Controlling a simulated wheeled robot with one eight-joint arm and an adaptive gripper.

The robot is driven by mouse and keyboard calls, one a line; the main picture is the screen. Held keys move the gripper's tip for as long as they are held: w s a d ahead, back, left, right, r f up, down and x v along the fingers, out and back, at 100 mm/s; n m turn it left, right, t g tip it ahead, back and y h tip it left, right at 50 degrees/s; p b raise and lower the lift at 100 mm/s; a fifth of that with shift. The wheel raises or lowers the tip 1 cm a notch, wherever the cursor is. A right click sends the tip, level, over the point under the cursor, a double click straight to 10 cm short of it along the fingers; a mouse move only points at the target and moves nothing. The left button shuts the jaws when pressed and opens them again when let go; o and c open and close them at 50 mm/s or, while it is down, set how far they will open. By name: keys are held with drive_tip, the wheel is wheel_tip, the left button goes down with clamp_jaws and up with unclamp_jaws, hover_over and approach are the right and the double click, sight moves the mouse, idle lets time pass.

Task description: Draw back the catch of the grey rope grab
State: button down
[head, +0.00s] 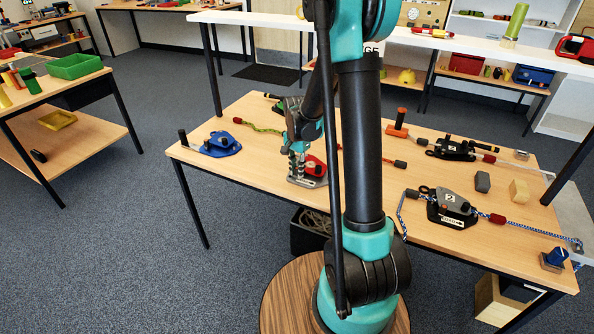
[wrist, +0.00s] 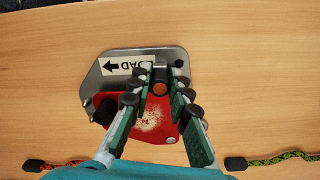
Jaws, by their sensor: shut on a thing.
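The grey rope grab (head: 452,205) stands at the right front of the table on a dark base with white labels. A blue-and-white rope (head: 513,224) runs from it to the right. My gripper (head: 298,172) is away to its left, down at a red rope grab (head: 316,167). In the wrist view the red grab (wrist: 150,118) has a grey metal plate (wrist: 105,83) with an arrow and a LOAD label. My fingers (wrist: 160,72) are shut on a small dark part near the plate's far edge. The fingers partly hide this part. The grey grab is outside the wrist view.
A blue grab (head: 218,144) is at the left and a black grab (head: 452,149) at the back right. Two dark rope ends (wrist: 236,163) lie beside the red grab.

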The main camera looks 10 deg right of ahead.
drive_tip(key=shift+s+a, duration=0.6)
drive_tip(key=shift+s, duration=0.2)
drive_tip(key=c, duration=1.4)
unclamp_jaws()
wheel_tip(320, 180, up, 12)
drive_tip(key=shift+r, duration=0.1)
drive_tip(key=s+d+f+n+t, duration=0.1)
drive_tip(key=s+f+n, duration=0.1)
drive_tip(key=s, duration=0.4)
drive_tip(key=s+d+f+n+t, duration=0.1)
drive_tip(key=s+d+f+n, duration=0.1)
drive_tip(key=s+n, duration=0.2)
drive_tip(key=s+d+f+n+t, duration=0.2)
drive_tip(key=s+f+n, duration=0.1)
drive_tip(key=s, duration=0.7)
drive_tip(key=shift+d+n, duration=0.2)
drive_tip(key=shift+n, duration=0.4)
